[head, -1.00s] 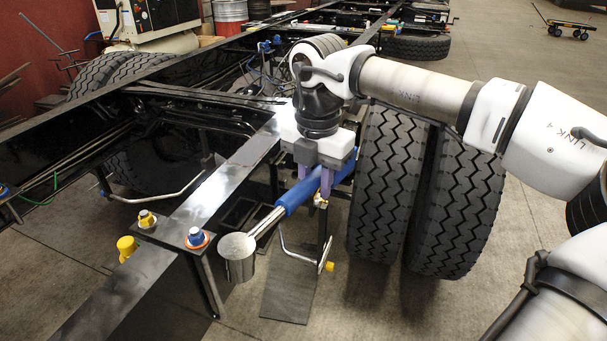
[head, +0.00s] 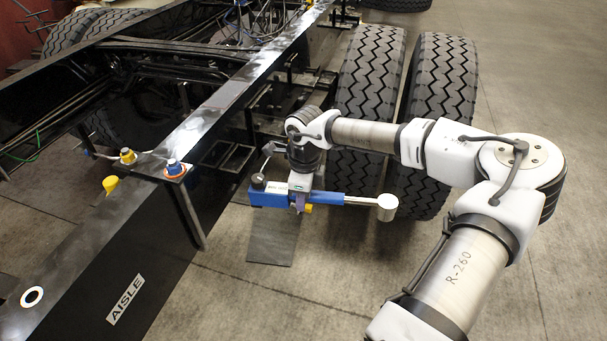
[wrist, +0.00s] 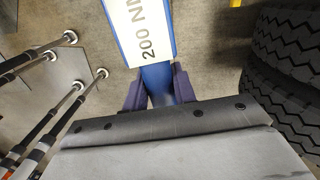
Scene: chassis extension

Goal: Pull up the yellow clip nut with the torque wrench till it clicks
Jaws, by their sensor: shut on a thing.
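The torque wrench (head: 330,199) is blue with a silver shaft and a round silver socket at its right end. My gripper (head: 300,204) is shut on the blue part and holds the wrench roughly level, out beside the rail. In the wrist view the fingers (wrist: 160,92) close around the blue wrench body (wrist: 128,38), which bears a "200 NM" label.
The black rail (head: 215,100) runs diagonally at left. A yellow knob (head: 110,184) is on its left side. Two large tyres (head: 368,95) stand behind my arm. Several rods with round ends (wrist: 45,80) lie left of the wrench in the wrist view. Floor at front right is clear.

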